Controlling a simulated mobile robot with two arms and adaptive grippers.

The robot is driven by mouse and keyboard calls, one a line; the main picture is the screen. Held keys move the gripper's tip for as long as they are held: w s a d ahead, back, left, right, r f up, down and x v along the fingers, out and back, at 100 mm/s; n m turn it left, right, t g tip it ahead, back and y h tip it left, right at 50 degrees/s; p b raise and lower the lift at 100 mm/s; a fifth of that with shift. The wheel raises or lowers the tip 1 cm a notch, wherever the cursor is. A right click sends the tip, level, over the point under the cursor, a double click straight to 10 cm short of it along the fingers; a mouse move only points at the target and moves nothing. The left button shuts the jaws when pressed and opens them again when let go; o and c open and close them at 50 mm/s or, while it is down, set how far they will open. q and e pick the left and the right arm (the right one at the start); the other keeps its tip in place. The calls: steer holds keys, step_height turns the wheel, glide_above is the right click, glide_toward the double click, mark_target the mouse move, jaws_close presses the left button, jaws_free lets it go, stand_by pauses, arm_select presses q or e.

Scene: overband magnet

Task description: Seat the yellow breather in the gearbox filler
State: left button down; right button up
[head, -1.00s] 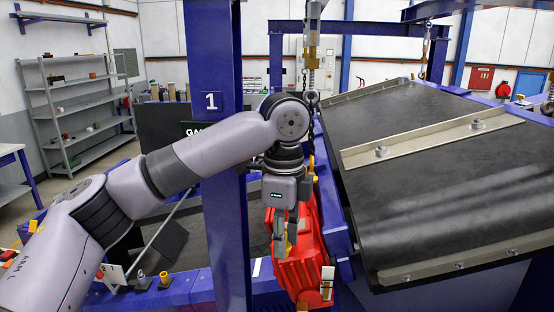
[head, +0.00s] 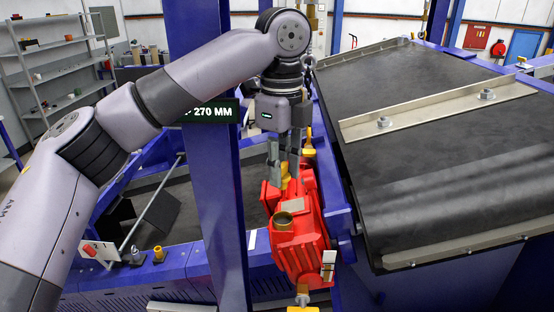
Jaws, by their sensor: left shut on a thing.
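The red gearbox (head: 313,248) sits beside the conveyor's blue side frame. A round, brass-coloured opening (head: 283,222), which looks like the filler, is on its near upper face and is uncovered. My left gripper (head: 283,182) points down above the gearbox, behind the opening in the picture. It is shut on the yellow breather (head: 286,171), which shows partly between the fingers. The breather's lower end is hard to make out, and I cannot tell whether it touches the gearbox. My right gripper is not in view.
A blue post (head: 219,200) stands just left of the gearbox. The covered black conveyor (head: 420,150) fills the right side. A yellow-orange fitting (head: 158,254) and a grey fitting (head: 137,255) stand on the blue beam at lower left. A chain hangs behind the gripper.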

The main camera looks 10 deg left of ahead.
mark_target(283, 181)
arm_select(q)
steer(key=shift+a, duration=0.1)
steer(key=shift+s+d+r, duration=0.2)
steer(key=shift+s+d, duration=0.05)
steer(key=shift+s, duration=0.15)
steer(key=shift+s+d, duration=0.2)
steer(key=shift+d, duration=0.05)
steer(key=shift+w+f, duration=0.1)
steer(key=shift+f, duration=0.05)
steer(key=shift+w+a+f+b, duration=0.15)
steer(key=shift+f+b, duration=0.1)
steer(key=shift+f, duration=0.4)
steer(key=shift+w+a+f+b, duration=0.1)
steer(key=shift+a+f+b, duration=0.1)
steer(key=shift+f, duration=0.4)
steer(key=shift+s+d+f, duration=0.1)
steer(key=shift+d+f, duration=0.05)
steer(key=shift+f, duration=0.55)
steer(key=shift+f+b, duration=0.3)
steer(key=shift+f, duration=0.5)
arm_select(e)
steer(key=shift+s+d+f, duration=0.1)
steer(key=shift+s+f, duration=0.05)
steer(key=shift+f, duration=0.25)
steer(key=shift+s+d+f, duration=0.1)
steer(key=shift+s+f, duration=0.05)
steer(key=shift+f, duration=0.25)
